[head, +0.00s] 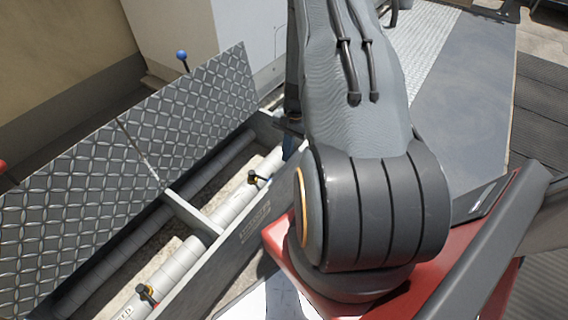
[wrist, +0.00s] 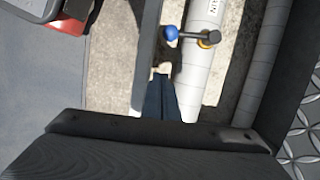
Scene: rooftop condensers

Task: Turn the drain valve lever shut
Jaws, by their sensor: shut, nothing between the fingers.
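A valve lever (wrist: 192,35) with a blue ball knob and black arm shows in the wrist view. It lies crosswise from a yellow-ringed stem on a pale pipe (wrist: 202,70). The knob end reaches toward the trench's side wall. My gripper (wrist: 161,88) is shut and empty, its dark blue fingers pointing into the trench, apart from the lever and below it in the picture. In the head view two other small valve levers show on the pipe, one with a yellow mark (head: 257,181) and one with a red end (head: 148,293). My arm hides the trench's far end.
A tilted diamond-plate cover (head: 190,110) stands open along the trench, with a blue-knobbed post (head: 183,60) at its top edge. The trench's grey side wall (head: 240,235) and a crossbar (head: 190,213) bound the space. A second, wrapped pipe (head: 150,232) runs alongside.

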